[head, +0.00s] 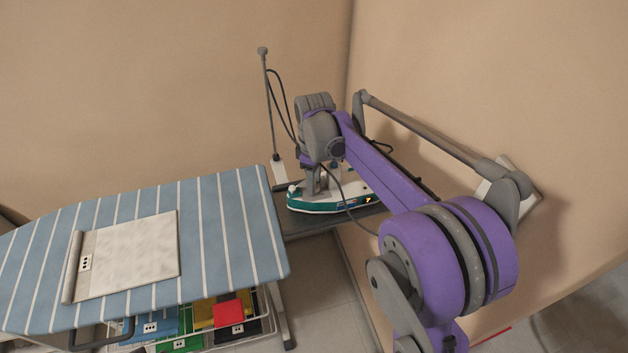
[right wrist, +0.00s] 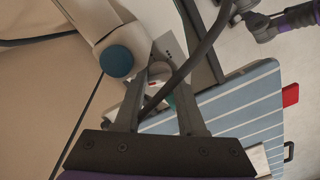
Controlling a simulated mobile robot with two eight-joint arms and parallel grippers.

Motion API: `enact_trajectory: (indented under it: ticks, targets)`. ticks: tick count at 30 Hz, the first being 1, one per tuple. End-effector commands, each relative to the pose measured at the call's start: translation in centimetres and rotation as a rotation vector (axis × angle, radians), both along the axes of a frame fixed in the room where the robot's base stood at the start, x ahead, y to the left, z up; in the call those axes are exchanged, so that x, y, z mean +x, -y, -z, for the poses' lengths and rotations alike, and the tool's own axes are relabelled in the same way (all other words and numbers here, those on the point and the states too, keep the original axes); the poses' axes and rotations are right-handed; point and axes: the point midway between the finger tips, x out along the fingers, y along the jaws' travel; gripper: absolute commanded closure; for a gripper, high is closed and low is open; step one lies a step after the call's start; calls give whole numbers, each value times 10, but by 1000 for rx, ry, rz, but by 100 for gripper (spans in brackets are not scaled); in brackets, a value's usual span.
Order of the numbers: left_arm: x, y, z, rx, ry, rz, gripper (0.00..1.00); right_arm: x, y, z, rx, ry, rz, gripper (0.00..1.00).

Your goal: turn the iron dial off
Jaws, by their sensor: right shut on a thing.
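The iron (head: 330,205), white and grey with a teal edge, rests on a grey rest at the far right end of the ironing board. My right gripper (head: 313,186) comes down onto it from above. In the right wrist view the gripper (right wrist: 158,75) is shut on the iron dial (right wrist: 154,88), a small pale part with a red mark between the fingers. The fingers and a dark cord hide much of the dial, so I cannot read its setting. A round teal knob shows outside the left finger. My left gripper is not in view.
The blue striped ironing board (head: 225,215) holds a folded pale cloth (head: 135,255). A wire basket (head: 205,332) of coloured cloths is below it. The cord (head: 277,110) runs from a thin upright pole near the iron. Beige walls stand close behind and right.

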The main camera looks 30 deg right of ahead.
Motion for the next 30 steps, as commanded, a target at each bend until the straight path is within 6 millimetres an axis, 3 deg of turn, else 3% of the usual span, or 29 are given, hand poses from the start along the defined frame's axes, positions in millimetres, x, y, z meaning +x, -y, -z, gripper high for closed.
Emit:
enact_trajectory:
  ticks: [12, 30]
  targets:
    - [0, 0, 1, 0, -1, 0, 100, 0, 0, 0, 0, 0, -225, 100]
    - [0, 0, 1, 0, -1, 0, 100, 0, 0, 0, 0, 0, -271, 100]
